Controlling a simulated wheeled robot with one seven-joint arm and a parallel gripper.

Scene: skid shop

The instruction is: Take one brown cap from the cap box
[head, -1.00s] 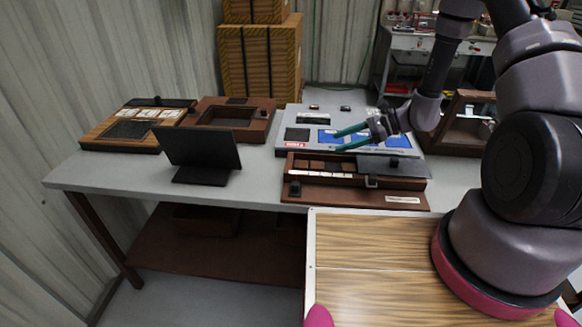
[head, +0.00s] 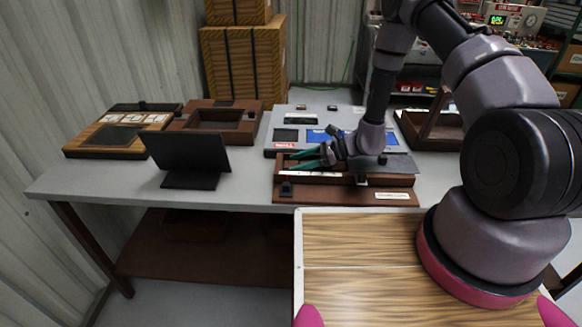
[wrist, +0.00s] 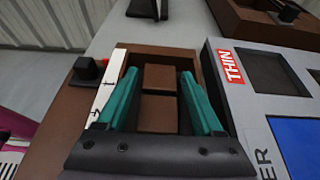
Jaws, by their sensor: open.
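The cap box (head: 340,181) is a long dark brown wooden box near the table's front edge, its right part covered by a grey plate. In the wrist view, its end wall (wrist: 165,50) shows beyond square brown caps. One brown cap (wrist: 160,78) lies between my fingers, and another brown cap (wrist: 157,115) lies nearer my palm. My gripper (head: 306,159) is over the left, uncovered end of the box. In the wrist view, my gripper (wrist: 158,75) has its teal fingers open, one on each side of the caps. Whether they touch the caps I cannot tell.
A grey panel (wrist: 226,110) with a red THIN label stands right behind the box. A black screen (head: 188,157) stands to the left. Wooden trays (head: 212,118) sit farther back left. Bare table lies between the screen and the box.

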